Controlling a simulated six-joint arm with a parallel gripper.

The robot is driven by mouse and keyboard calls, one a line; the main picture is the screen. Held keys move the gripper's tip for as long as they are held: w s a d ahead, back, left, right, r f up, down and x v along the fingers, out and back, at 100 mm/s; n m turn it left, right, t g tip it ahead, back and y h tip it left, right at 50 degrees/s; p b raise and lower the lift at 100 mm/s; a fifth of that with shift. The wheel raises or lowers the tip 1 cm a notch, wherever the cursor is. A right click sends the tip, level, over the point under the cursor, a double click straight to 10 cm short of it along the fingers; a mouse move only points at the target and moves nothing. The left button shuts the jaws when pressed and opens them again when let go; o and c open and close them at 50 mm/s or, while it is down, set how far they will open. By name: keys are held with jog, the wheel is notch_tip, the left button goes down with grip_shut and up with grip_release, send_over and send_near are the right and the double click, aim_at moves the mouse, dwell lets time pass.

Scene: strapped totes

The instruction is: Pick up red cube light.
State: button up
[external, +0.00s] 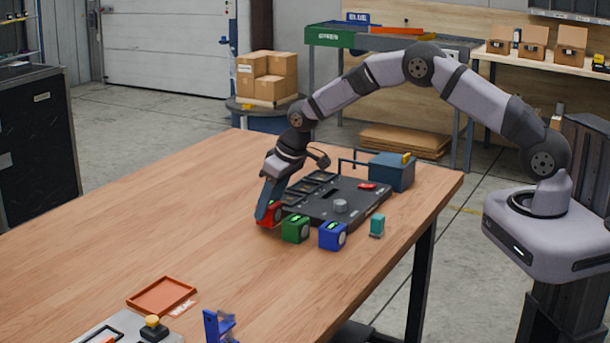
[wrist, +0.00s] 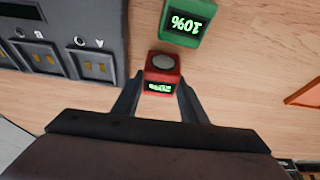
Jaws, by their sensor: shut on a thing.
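The red cube light (external: 275,213) is on the wooden table, at the left of a row of cube lights. My gripper (external: 268,212) reaches down over it and is shut on it. In the wrist view the red cube light (wrist: 161,70) sits between the two fingertips (wrist: 160,88), with a round grey spot and a lit green display on it. I cannot tell whether its underside touches the table.
A green cube light (external: 295,229) reading 10% is close beside the red one; a blue cube light (external: 333,235) stands to its right. A dark dock with slots (external: 348,212) lies behind. An orange tray (external: 162,296) is at the front left. The left table area is clear.

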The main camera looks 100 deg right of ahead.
notch_tip(320, 180, up, 8)
jog(key=shift+r+b, duration=0.25)
jog(key=shift+b, duration=1)
jog(key=shift+s+d+r+p, duration=0.25)
jog(key=shift+d+p, duration=0.1)
jog(key=shift+p, duration=0.1)
jog(key=s+d+p, duration=0.6)
jog(key=d+p, duration=0.1)
jog(key=d, duration=0.1)
jog(key=shift+d+f, duration=0.15)
jog(key=shift+f, duration=0.15)
jog(key=shift+f, duration=0.1)
jog(key=shift+f+b, duration=1)
jog(key=shift+f, duration=0.6)
jog(key=shift+f+b, duration=0.7)
jog(key=shift+f, duration=0.25)
jog(key=shift+f, duration=0.3)
